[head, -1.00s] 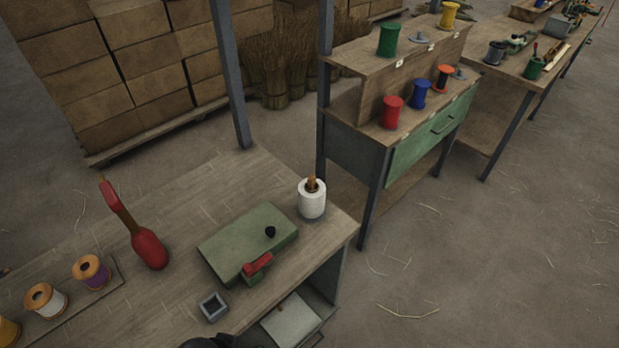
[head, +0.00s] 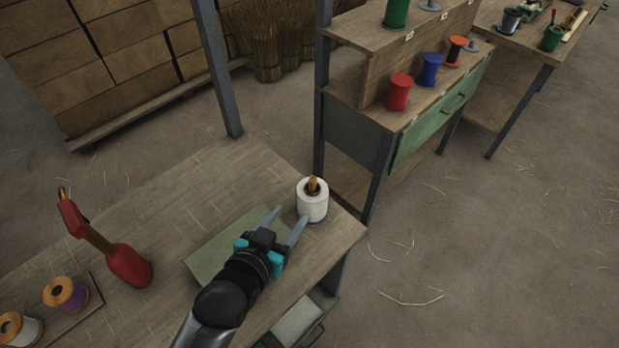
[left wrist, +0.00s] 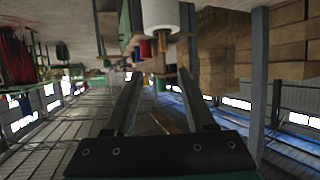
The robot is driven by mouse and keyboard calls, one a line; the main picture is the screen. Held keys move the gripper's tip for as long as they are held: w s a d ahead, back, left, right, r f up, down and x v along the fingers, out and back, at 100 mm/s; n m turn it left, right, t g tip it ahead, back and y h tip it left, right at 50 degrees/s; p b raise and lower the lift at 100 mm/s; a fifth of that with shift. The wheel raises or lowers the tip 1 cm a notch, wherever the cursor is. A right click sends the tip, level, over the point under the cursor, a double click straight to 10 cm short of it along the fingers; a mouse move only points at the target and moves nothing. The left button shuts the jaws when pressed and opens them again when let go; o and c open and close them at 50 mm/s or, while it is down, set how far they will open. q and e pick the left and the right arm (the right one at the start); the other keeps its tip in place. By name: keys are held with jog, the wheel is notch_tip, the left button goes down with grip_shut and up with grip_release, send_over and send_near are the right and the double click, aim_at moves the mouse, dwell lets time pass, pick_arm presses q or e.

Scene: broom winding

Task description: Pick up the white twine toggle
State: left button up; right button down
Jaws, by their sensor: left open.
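The white twine spool (head: 312,206) stands upright at the bench's far right corner. A brown wooden toggle (head: 313,186) sticks up from its top. My left gripper (head: 287,218) is open and empty, its fingers pointing toward the spool from the near left, with one fingertip close to it. I cannot tell if they touch. In the left wrist view the picture is upside down: the spool (left wrist: 160,14) is at the top and the toggle (left wrist: 160,50) hangs below it, ahead of the gap between the open fingers. My right gripper is not in view.
A red-handled tool (head: 128,265) and thread spools (head: 66,293) are at left on the bench (head: 170,210). A grey post (head: 216,80) rises behind. A shelf unit (head: 350,145) stands beyond the bench.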

pick_arm(q)
jog(key=b, duration=0.2)
send_near(310, 183)
jog(key=x, duration=0.5)
jog(key=shift+s+d+f, duration=0.2)
jog(key=shift+d, duration=0.1)
jog(key=shift+w+d+f, duration=0.2)
jog(key=shift+w+d, duration=0.05)
jog(key=shift+w, duration=0.35)
jog(key=shift+b+x, duration=0.45)
jog(key=shift+x, duration=2.05)
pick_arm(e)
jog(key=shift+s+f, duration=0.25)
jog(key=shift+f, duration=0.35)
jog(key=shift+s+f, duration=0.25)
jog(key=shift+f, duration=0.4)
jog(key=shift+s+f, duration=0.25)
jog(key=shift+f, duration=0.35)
pick_arm(q)
jog(key=shift+w+a+r, duration=0.1)
jog(key=shift+a, duration=0.15)
grip_shut()
